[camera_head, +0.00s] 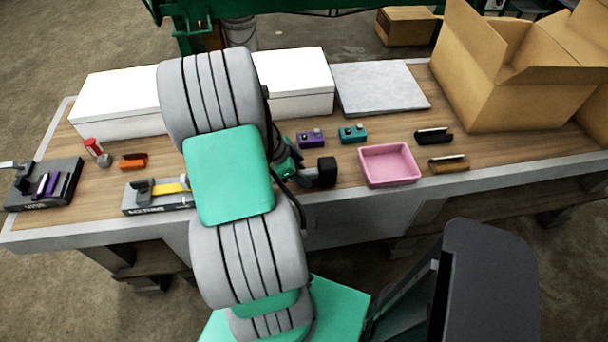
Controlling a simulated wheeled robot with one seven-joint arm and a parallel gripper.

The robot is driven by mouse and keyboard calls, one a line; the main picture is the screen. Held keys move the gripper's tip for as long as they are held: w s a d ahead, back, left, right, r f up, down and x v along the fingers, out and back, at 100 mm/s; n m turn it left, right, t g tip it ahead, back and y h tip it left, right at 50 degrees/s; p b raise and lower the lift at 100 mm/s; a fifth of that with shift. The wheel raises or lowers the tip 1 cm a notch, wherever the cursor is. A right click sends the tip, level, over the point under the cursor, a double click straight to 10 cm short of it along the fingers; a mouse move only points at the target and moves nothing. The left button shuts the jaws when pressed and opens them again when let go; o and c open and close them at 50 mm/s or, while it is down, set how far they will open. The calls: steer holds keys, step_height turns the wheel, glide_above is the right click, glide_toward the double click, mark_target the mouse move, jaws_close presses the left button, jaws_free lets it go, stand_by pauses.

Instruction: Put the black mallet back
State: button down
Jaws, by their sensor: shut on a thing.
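My gripper (291,167) is partly hidden behind my arm, low over the middle of the workbench. It is shut on the black mallet (326,171), whose blocky black head sticks out to the right. Most of the mallet's handle is hidden or too small to make out. A grey labelled holder (158,203) stands left of my arm, with a yellow-handled tool (172,188) on it; its right end is hidden by my arm. A dark labelled holder (62,187) at the far left bears a purple-handled tool (51,184).
A pink tray (388,180) lies right of the mallet. Purple (310,140) and teal (352,134) blocks stand behind. White boxes (118,103), a grey slab (380,88) and an open carton (482,82) line the back. Red (93,146) and orange (134,161) items lie left.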

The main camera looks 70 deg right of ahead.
steer(key=c, duration=1.2)
jaws_free()
